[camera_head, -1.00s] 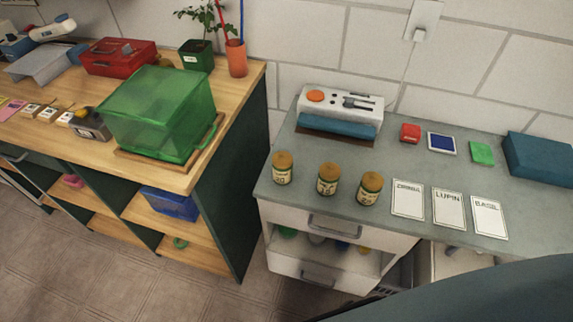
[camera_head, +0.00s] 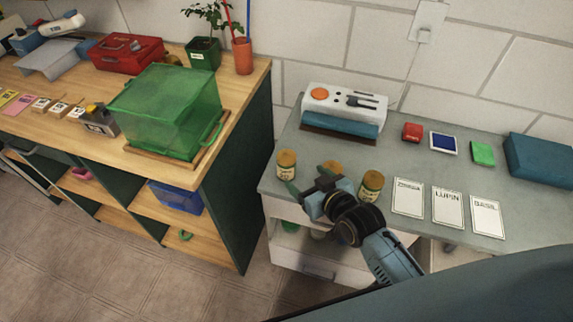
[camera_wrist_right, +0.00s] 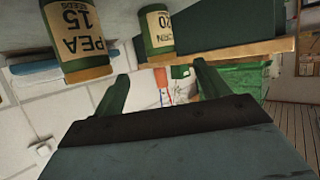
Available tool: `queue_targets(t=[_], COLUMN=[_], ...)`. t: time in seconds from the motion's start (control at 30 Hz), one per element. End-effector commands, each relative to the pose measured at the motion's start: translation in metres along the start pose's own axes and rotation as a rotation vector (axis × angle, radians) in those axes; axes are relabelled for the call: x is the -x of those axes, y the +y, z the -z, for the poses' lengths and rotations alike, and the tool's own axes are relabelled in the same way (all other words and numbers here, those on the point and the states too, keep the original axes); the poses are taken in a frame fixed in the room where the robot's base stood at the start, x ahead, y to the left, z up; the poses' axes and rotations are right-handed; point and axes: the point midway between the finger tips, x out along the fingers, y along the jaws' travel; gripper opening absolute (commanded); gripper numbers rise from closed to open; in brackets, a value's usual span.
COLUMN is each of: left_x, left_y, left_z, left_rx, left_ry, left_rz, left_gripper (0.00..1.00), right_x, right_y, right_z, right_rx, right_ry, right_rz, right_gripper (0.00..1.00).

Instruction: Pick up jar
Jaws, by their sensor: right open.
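Three small jars with orange-brown lids and cream labels stand along the grey counter's front. In the head view the left jar (camera_head: 286,167) and the right jar (camera_head: 371,188) show; only the lid of the middle jar (camera_head: 333,166) shows behind my gripper. My right gripper (camera_head: 308,182) is open and empty at the counter's front edge, by the left and middle jars. The right wrist view is upside down: a PEA jar (camera_wrist_right: 78,35) and a CORN jar (camera_wrist_right: 155,35) stand beyond the green fingers (camera_wrist_right: 160,85). My left gripper is not in view.
Seed cards (camera_head: 447,208) lie right of the jars. A white device with a blue front (camera_head: 340,118) stands behind them. A wooden bench with a green clear box (camera_head: 165,110) is at left, across a gap. The counter's middle is mostly clear.

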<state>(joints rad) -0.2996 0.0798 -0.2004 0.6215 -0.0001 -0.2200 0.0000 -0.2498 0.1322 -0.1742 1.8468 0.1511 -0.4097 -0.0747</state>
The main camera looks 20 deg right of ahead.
Motion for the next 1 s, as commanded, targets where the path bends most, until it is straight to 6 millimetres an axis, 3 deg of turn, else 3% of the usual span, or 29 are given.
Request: queue_targets(t=[0.4,0.67,1.0], left_x=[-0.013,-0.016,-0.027], left_y=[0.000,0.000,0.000], left_z=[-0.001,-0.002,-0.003], left_rx=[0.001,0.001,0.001], left_ry=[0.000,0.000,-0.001], left_rz=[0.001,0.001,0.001], left_gripper=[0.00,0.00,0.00], right_x=[-0.069,-0.086,-0.130], right_y=[0.001,0.000,0.000], right_z=[0.002,0.002,0.002], right_rx=[-0.001,-0.002,-0.001], right_ry=[0.012,0.011,0.009], right_rz=[-0.001,0.000,0.000], right_gripper=[0.75,0.75,0.75])
